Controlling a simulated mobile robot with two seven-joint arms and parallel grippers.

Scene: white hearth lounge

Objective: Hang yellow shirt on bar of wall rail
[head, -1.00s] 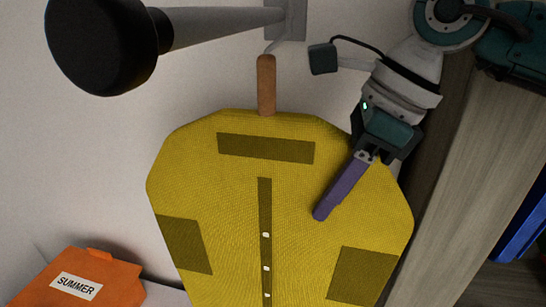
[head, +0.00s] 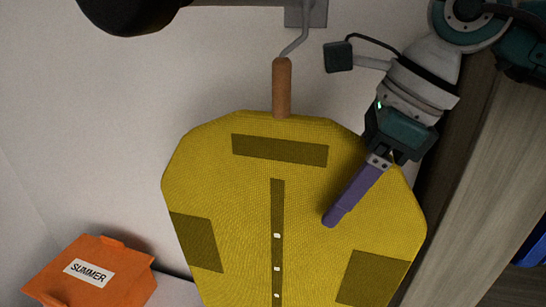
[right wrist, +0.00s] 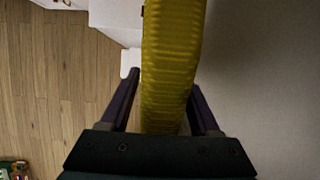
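The yellow shirt (head: 300,210) is a stiff, flat shape with darker patches and white buttons. It is upright in front of the wall, its lower end cut off. A brown neck (head: 282,88) with a thin grey hook (head: 299,44) rises from its top. The hook's upper part overlaps the wall rail's bracket (head: 314,12); whether it touches the rail is unclear. The rail's dark end (head: 125,12) shows at top left; its bar is mostly out of frame. My right gripper (head: 332,218) is shut on the shirt's side, purple fingers (right wrist: 121,98) on both faces. My left gripper is out of view.
An orange bag labelled SUMMER (head: 120,285) is low at left on a pale surface. A grey wooden cabinet side (head: 465,190) stands close at right, beside my right arm. The wrist view shows wood floor (right wrist: 50,90) and pale furniture (right wrist: 115,15).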

